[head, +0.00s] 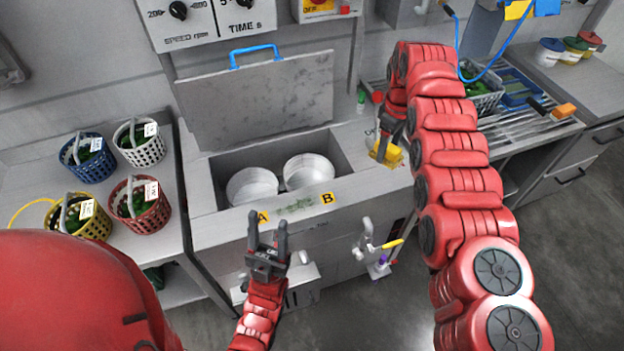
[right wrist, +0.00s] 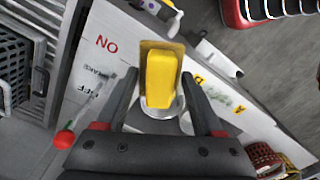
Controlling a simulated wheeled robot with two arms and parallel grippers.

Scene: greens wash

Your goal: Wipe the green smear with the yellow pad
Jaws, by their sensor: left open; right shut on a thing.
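The green smear (head: 295,206) is a faint patch on the washer's front ledge, between the yellow labels A (head: 262,217) and B (head: 327,198). The smear also shows in the right wrist view (right wrist: 219,96), right of the pad. The yellow pad (head: 392,155) is at my right gripper (head: 386,138), over the counter right of the basin. In the right wrist view the pad (right wrist: 161,78) lies between the fingers, and the gripper is shut on it. My left gripper (head: 268,229) is open and empty, in front of the ledge below label A.
The open basin (head: 228,158) holds two white drums (head: 252,186), its lid raised behind. Several baskets of greens, one red (head: 140,208), stand at left. A tap-like fitting (head: 366,240) sticks out in front. A drying rack (head: 520,120) is at right.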

